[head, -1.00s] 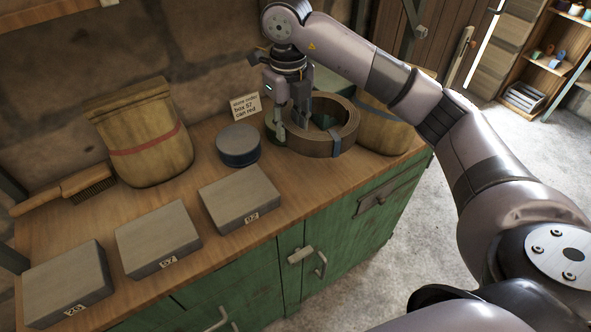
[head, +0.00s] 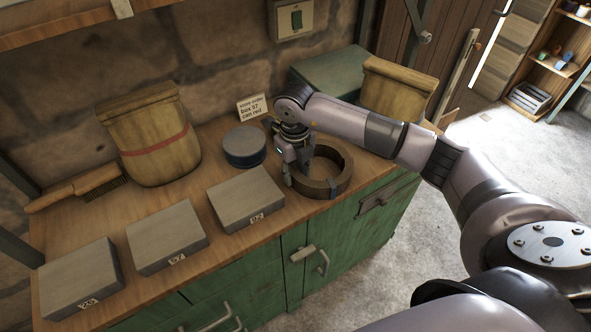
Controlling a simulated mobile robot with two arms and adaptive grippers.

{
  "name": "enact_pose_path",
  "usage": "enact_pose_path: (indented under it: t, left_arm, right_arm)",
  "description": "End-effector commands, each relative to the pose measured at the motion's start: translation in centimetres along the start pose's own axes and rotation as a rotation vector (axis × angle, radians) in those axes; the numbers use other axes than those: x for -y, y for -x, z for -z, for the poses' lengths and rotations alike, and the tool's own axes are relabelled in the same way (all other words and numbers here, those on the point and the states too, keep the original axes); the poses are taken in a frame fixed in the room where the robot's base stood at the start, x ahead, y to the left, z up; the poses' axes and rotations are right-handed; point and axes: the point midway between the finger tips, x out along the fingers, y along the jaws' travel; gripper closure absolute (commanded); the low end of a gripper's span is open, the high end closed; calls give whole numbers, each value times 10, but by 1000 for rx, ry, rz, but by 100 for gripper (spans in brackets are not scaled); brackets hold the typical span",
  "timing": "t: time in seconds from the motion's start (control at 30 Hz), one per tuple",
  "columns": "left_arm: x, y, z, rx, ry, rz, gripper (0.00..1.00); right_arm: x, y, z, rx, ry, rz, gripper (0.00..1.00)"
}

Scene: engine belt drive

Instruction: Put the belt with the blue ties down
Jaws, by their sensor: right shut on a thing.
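The belt with the blue ties (head: 338,184) is a brown coiled ring with a blue tie on its front side. It is low at the right part of the workbench, close to the front edge. I cannot tell whether its underside touches the wood. My right gripper (head: 290,178) points down at the ring's left side and is shut on the belt's wall. The gripper and wrist hide part of the ring's left and back. My left gripper is not in view.
A round tin (head: 245,150) stands close left of my right gripper, with a note card (head: 252,107) behind. Flat grey boxes 92 (head: 245,197), 57 (head: 165,235) and 26 (head: 80,280) line the front. Sacks (head: 150,135) (head: 398,92) and a green box (head: 330,75) stand behind.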

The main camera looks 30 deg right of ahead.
Motion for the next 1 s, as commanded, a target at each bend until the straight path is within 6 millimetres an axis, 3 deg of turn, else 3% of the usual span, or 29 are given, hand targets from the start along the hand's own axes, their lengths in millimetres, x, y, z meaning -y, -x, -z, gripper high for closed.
enact_pose_path:
  t: [0.27, 0.3, 0.57, 1.0]
  left_arm:
    - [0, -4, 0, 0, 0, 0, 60]
    - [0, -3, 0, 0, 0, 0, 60]
    - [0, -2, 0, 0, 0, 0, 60]
    - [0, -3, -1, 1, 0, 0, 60]
  right_arm:
    - [0, -2, -1, 3, 0, 0, 100]
    - [0, -2, 0, 1, 0, 0, 69]
    - [0, -2, 0, 1, 0, 0, 52]
    - [0, 6, -1, 4, 0, -1, 50]
